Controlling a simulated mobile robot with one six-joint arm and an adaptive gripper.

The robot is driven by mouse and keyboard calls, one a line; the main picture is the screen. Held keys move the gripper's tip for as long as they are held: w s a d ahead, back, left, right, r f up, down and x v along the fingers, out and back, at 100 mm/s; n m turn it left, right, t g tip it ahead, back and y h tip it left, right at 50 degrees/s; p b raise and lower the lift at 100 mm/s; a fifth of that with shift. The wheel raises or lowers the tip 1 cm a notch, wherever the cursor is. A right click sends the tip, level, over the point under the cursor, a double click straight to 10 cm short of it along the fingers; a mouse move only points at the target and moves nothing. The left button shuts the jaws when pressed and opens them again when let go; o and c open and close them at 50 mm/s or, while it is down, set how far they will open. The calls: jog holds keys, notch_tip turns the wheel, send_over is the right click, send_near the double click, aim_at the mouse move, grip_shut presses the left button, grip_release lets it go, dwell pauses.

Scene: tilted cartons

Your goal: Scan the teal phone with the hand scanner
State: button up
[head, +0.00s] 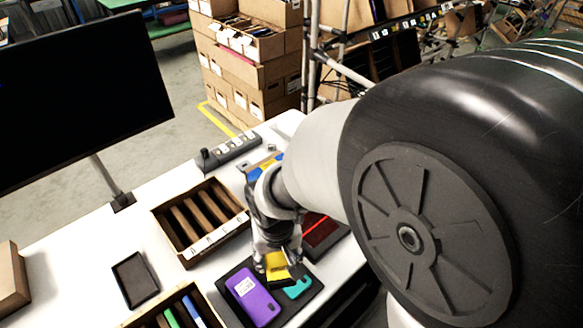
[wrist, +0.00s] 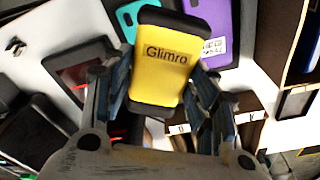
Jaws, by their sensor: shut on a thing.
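My gripper (head: 274,250) is shut on the hand scanner (head: 278,268), a yellow block with black ends. In the wrist view the scanner (wrist: 163,68) shows the lettering "Glimro" between the fingers (wrist: 160,100). The teal phone (head: 298,288) lies on a dark tray (head: 268,318), just right of and below the scanner. The scanner is held above the tray and hides part of the phone. In the wrist view the teal phone (wrist: 126,22) shows behind the scanner, partly covered. I see no code on its visible part.
A purple phone (head: 251,296) with a white label lies left of the teal one. A dark panel with a red line (head: 318,232) is behind the tray. Cardboard boxes with dividers (head: 161,214) and a black tablet (head: 135,279) stand left. A monitor (head: 85,95) rises at the back left.

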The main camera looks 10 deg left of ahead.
jog(key=shift+r, duration=0.15)
notch_tip(320, 180, up, 5)
jog(key=p, duration=0.4)
